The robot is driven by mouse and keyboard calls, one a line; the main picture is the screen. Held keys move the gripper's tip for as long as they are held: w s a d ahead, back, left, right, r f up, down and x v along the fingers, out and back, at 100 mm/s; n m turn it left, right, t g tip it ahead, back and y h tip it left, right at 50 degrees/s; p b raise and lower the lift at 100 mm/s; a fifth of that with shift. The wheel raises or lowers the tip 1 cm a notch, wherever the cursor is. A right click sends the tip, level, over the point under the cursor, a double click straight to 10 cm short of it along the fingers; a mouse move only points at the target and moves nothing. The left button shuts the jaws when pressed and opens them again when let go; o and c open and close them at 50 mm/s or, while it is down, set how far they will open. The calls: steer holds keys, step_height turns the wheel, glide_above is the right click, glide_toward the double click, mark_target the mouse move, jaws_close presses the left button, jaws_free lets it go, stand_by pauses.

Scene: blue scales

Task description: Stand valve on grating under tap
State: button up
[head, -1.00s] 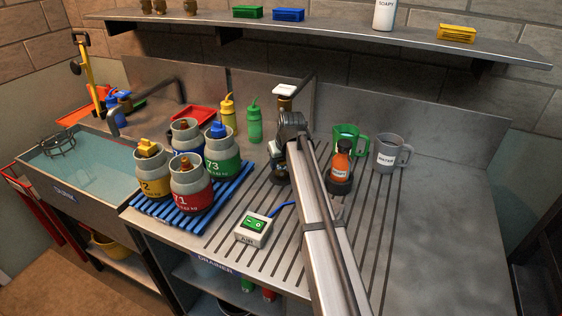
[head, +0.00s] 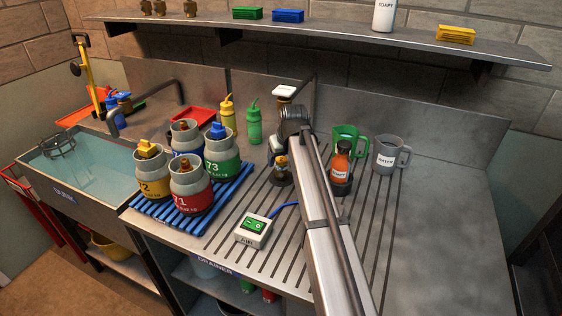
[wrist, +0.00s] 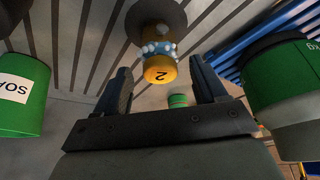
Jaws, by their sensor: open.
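The small valve-like piece, with a yellow end marked 2 and white-blue foam-like bits, shows in the head view (head: 282,162) and the wrist view (wrist: 160,70). It appears upright on a round black base (head: 281,180), also in the wrist view (wrist: 152,14); I cannot tell whether this base is the grating. My gripper (wrist: 159,68) is open, its fingers on either side of the yellow end with gaps visible. A dark bent pipe (head: 309,92), perhaps the tap, rises behind my gripper; its outlet is hard to make out.
Several numbered cylinders stand on a blue slatted rack (head: 220,196) to the left. A switch box (head: 253,229) is in front. The right counter is clear.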

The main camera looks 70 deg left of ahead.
steer(key=d, duration=1.1)
steer(key=shift+s+d+f, duration=0.1)
steer(key=shift+d+f, duration=0.05)
steer(key=shift+d, duration=0.15)
